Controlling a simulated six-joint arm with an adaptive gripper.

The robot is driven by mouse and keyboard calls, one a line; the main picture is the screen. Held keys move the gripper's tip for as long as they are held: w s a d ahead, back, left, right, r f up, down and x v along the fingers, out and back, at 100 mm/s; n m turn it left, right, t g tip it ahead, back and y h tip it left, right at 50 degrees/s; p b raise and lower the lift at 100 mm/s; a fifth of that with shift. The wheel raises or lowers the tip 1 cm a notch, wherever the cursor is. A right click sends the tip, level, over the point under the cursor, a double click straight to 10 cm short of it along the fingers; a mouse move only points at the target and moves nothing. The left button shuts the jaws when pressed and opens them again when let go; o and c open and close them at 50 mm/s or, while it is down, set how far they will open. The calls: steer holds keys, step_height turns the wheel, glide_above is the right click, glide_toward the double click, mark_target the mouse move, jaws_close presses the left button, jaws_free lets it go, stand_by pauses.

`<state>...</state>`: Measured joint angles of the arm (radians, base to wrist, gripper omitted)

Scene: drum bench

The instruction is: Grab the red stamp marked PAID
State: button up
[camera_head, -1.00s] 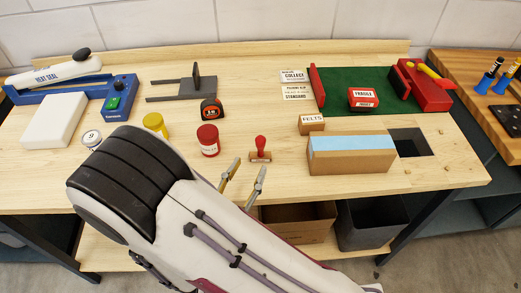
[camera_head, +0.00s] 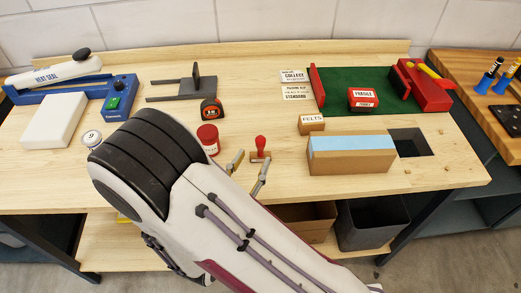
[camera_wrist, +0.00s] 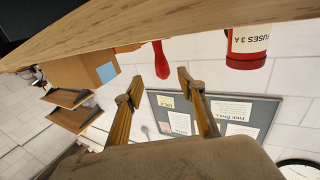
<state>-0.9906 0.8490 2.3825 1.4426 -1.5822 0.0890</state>
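The red-handled stamp (camera_head: 260,146) stands upright on the bench on a wooden base; I cannot read its marking. My gripper (camera_head: 250,167) is open, with its fingertips just in front of the stamp and close to its base in the head view. In the wrist view, the picture is upside down. The stamp's red handle (camera_wrist: 161,62) shows there beyond and between the open fingertips of my gripper (camera_wrist: 160,76). Nothing is held. I cannot tell whether a finger touches the base.
A red can (camera_head: 208,138) stands left of the stamp; its label reads FUSES in the wrist view (camera_wrist: 248,42). A blue-topped cardboard box (camera_head: 350,160) and a small FELTS box (camera_head: 311,124) are to the right. A tape measure (camera_head: 211,109) lies behind. Bench behind the stamp is clear.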

mark_target(259, 146)
steer(key=shift+x, duration=2.55)
steer(key=shift+a, duration=0.15)
jaws_close()
